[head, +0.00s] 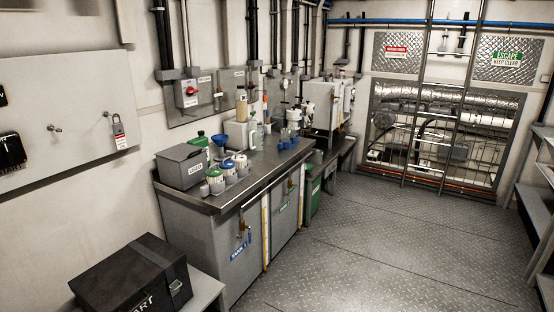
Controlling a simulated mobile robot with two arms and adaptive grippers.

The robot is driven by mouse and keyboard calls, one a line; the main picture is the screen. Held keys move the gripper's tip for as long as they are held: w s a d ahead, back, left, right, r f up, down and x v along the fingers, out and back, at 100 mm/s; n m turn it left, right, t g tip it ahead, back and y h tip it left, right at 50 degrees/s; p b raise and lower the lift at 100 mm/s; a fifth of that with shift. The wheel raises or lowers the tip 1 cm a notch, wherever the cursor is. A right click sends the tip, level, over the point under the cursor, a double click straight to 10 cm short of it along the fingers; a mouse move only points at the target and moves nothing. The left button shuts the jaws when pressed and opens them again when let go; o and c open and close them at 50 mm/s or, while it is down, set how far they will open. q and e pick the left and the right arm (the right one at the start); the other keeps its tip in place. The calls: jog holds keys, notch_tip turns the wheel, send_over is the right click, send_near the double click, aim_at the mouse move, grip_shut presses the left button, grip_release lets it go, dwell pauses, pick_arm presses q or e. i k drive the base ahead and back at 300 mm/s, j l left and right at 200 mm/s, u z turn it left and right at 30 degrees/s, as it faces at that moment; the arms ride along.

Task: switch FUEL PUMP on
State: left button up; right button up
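A grey switch box with a red knob (190,91) is mounted on the left wall above the workbench. Small white labels sit beside it, but their text is too small to read. I cannot tell if this is the FUEL PUMP switch or how it is set. Neither of my grippers shows in the head view.
A workbench (262,178) along the left wall holds a grey box (182,166), jugs and bottles. A black case (130,276) sits at the lower left. A ladder (435,100) stands before the back grille. The metal floor (390,240) is clear; shelving (540,205) is at right.

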aim_at(192, 91)
jog(key=i, duration=1.1)
jog(key=i+l+u, duration=0.15)
jog(key=i, duration=0.95)
